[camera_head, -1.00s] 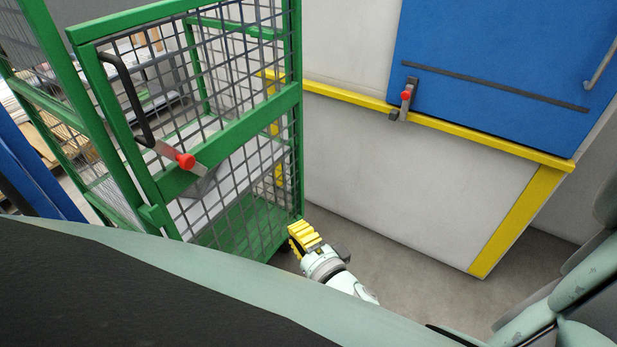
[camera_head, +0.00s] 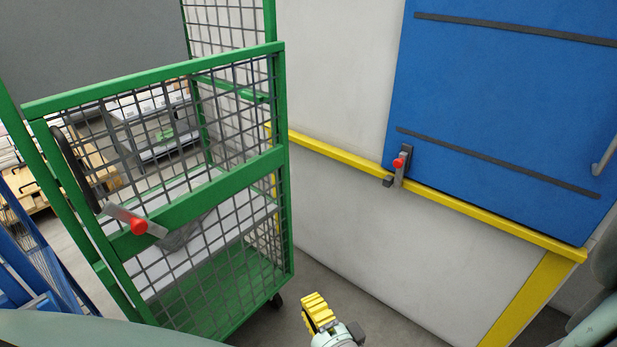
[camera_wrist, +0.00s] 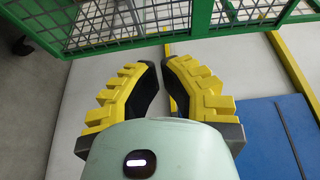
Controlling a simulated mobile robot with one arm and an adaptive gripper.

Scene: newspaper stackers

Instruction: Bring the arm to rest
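My gripper (camera_head: 318,312) shows low in the head view, its yellow ribbed fingers above the floor, to the right of the green cage trolley's base and in front of the white panel. In the wrist view, my gripper (camera_wrist: 160,66) has its two yellow fingers with black pads slightly apart. A narrow gap shows between them, with nothing held. In the head view, most of my arm is out of the picture.
The green mesh cage trolley (camera_head: 215,190) stands at the left, with a red-knobbed latch (camera_head: 138,226). A white unit with a yellow rail (camera_head: 340,152) and blue door (camera_head: 500,120) stands behind to the right. Grey floor (camera_head: 385,318) is open between them.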

